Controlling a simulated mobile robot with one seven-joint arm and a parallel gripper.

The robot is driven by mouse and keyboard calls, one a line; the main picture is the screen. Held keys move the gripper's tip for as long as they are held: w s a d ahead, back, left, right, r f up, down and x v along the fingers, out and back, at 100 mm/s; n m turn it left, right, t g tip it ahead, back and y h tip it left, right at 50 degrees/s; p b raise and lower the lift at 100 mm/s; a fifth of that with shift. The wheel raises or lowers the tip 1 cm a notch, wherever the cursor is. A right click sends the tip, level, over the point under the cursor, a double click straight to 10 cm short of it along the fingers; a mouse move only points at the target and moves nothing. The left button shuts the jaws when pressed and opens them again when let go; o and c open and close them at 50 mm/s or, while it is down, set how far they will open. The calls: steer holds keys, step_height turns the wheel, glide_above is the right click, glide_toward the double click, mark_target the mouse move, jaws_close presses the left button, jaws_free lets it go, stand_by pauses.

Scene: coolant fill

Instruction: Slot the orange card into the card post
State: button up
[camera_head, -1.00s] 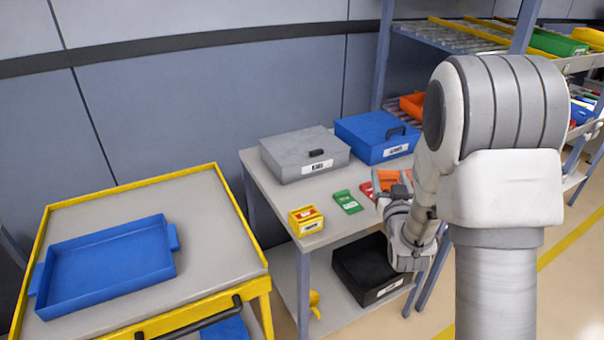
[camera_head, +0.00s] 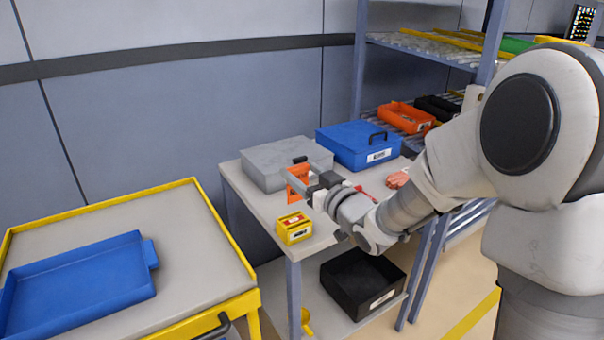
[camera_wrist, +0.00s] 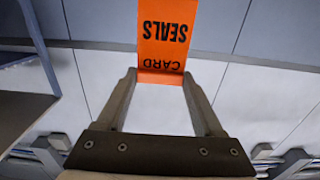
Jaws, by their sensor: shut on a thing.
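The orange card (camera_head: 298,186) is held up off the table by my gripper (camera_head: 306,178), in front of the grey box. In the wrist view the orange card (camera_wrist: 163,35) stands out beyond the fingertips, its lettering "CARD SEALS" upside down. Both fingers of my gripper (camera_wrist: 160,76) are shut on its near end.
A grey box (camera_head: 268,164) and a blue box (camera_head: 352,145) stand at the table's back. A red item (camera_head: 366,194) lies partly behind my arm. A black bin (camera_head: 355,284) is on the lower shelf. A yellow-edged cart with a blue tray (camera_head: 80,280) is at left.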

steer(key=shift+f, duration=0.1)
step_height(320, 180, down, 6)
steer(key=b, duration=0.6)
steer(key=shift+b, duration=0.45)
stand_by(1.6)
steer(key=shift+f+b, duration=2.6)
steer(key=shift+f, duration=0.05)
steer(key=o, duration=1.3)
steer(key=shift+s, duration=0.1)
